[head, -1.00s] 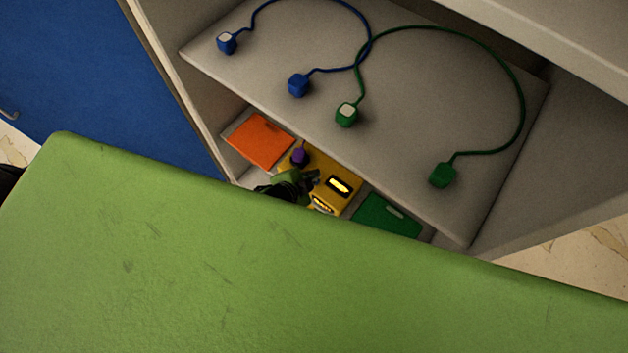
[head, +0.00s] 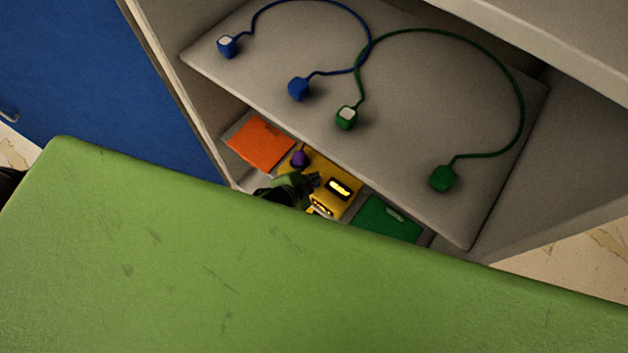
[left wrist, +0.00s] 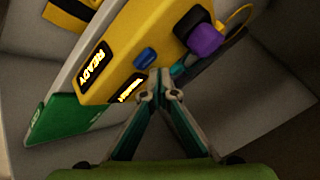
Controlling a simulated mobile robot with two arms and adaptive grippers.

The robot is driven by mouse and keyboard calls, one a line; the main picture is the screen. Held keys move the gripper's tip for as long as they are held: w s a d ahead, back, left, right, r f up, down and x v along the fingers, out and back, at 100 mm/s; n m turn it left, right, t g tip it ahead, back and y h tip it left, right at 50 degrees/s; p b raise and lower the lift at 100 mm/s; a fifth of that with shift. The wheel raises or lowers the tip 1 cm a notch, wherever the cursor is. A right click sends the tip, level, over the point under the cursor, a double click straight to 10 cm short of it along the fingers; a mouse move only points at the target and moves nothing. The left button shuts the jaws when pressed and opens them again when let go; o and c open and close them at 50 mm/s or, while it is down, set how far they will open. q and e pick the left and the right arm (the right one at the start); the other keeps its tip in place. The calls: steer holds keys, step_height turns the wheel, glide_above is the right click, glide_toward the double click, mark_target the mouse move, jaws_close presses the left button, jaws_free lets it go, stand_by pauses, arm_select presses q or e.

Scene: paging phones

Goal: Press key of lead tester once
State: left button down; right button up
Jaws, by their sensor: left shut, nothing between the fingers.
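The lead tester (head: 337,188) is a yellow box on the lower shelf. In the left wrist view the tester (left wrist: 120,60) has a lit display reading READY (left wrist: 94,66), a second lit label, a blue key (left wrist: 146,57) and a purple plug (left wrist: 205,40) at its end. My left gripper (head: 314,181) is shut and empty at the tester. In the left wrist view its closed fingertips (left wrist: 159,88) are just below the blue key and close to the tester's edge; I cannot tell whether they touch it. My right gripper is not in view.
A blue lead (head: 298,88) and a green lead (head: 443,178) lie on the upper shelf (head: 420,90). An orange item (head: 261,142) and a green item (head: 388,219) flank the tester. A green surface (head: 300,280) fills the foreground and a blue panel (head: 90,80) stands left.

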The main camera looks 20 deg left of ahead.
arm_select(q)
steer(key=shift+f, duration=0.15)
steer(key=shift+f, duration=0.3)
stand_by(0.4)
steer(key=shift+f+b, duration=0.4)
steer(key=shift+f, duration=0.05)
stand_by(0.4)
stand_by(0.4)
steer(key=shift+r+p, duration=0.65)
steer(key=shift+p, duration=0.1)
steer(key=shift+r+p, duration=0.3)
